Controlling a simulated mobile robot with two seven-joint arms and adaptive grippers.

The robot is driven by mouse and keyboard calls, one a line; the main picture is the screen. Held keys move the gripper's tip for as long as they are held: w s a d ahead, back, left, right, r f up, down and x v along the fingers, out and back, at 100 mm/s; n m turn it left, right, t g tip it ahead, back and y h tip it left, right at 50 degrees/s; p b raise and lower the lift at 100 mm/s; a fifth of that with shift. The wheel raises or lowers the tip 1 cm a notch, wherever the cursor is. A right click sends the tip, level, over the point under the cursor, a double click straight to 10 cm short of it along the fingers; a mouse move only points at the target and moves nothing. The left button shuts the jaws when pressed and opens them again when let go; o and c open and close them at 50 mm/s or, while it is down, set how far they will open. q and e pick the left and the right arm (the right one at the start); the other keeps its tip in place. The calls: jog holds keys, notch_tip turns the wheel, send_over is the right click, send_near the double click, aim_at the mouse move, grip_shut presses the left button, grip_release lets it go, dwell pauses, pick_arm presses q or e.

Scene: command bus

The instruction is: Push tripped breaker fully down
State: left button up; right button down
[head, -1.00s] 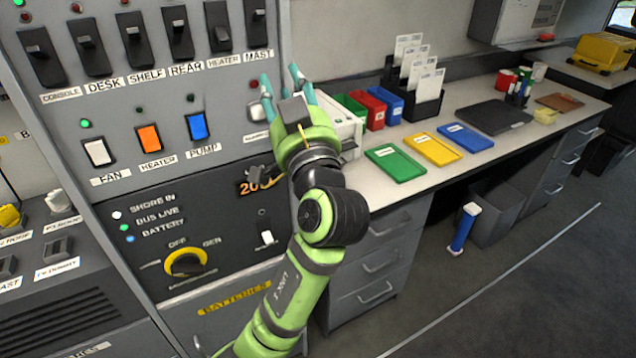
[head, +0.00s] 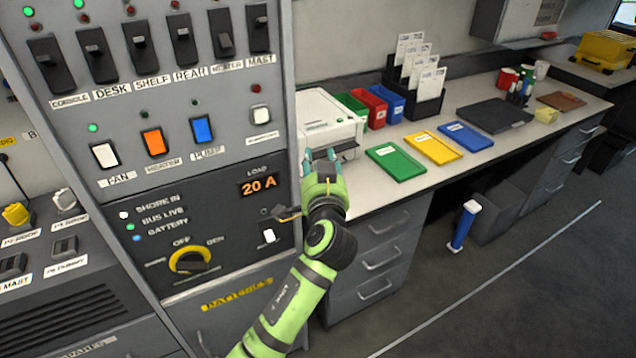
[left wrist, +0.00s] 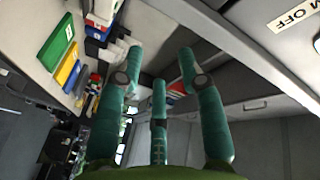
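A row of black breakers runs along the top of the grey panel in the head view: CONSOLE (head: 47,64), DESK (head: 97,54), SHELF (head: 141,47), REAR (head: 183,42), HEATER (head: 222,33) and MAST (head: 259,28). The HEATER lever seems to sit differently from its neighbours, but the exact lever positions are hard to tell. My left gripper (head: 322,165) is below and right of the row, in front of the white printer-like box, away from the breakers. Its teal fingers are spread and empty in the left wrist view (left wrist: 160,75). My right gripper is not in view.
White FAN (head: 105,155), orange HEATER (head: 154,142) and blue PUMP (head: 202,129) switches sit below the breakers. The display (head: 259,184) reads 20 A. The white box (head: 332,125), bins and trays stand on the counter at right.

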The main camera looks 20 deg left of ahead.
pick_arm(q)
notch_tip(320, 180, down, 6)
jog(key=m+g+h, duration=0.1)
jog(key=shift+w+f, duration=0.15)
jog(key=shift+d, duration=0.1)
